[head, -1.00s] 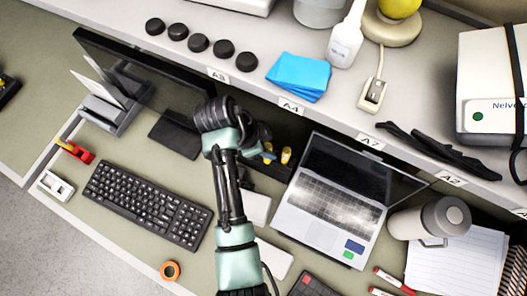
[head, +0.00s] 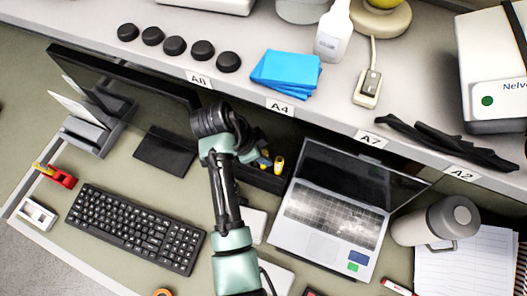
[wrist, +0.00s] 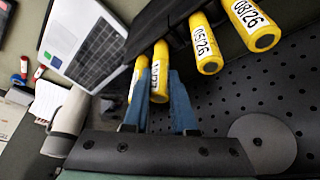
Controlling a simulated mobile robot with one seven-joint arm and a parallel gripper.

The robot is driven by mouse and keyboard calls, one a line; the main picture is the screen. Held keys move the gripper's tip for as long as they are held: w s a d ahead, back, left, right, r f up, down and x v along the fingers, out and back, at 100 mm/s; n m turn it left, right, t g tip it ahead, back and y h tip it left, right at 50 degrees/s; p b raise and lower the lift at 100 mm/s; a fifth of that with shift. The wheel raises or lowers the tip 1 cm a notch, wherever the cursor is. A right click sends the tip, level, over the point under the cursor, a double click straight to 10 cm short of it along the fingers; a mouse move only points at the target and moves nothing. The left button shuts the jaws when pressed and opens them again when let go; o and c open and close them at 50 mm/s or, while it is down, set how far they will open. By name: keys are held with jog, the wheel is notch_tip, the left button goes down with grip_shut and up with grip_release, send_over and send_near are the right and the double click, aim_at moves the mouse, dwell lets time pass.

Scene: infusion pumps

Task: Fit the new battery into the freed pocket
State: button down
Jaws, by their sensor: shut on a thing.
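My gripper (wrist: 160,108) shows in the wrist view, its two blue fingers shut on a yellow battery (wrist: 159,72) with a white label. Another yellow battery (wrist: 136,78) is just left of it, partly behind a finger. Two more yellow batteries, marked 05/26 (wrist: 206,46) and 08/26 (wrist: 250,22), stick out of a dark holder (wrist: 178,34) to the right. The held battery lies close to this row; I cannot tell whether it touches the holder. No empty pocket is clearly visible. In the head view, my arm hides the gripper; yellow ends (head: 279,165) show beside it.
A black perforated panel (wrist: 245,88) lies right of the fingers. An open laptop (head: 330,215) stands right of my arm, with a grey flask (head: 437,222) beyond it. A keyboard (head: 135,228) lies left. A shelf edge with tags (head: 280,105) runs above the work area.

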jog(key=shift+f, duration=0.45)
dwell(0.6)
jog(key=c, duration=0.6)
grip_release()
jog(key=shift+c, duration=0.2)
jog(key=p+v, duration=0.2)
jog(key=v, duration=1.1)
jog(key=shift+s+d, duration=0.1)
jog(key=shift+d, duration=0.05)
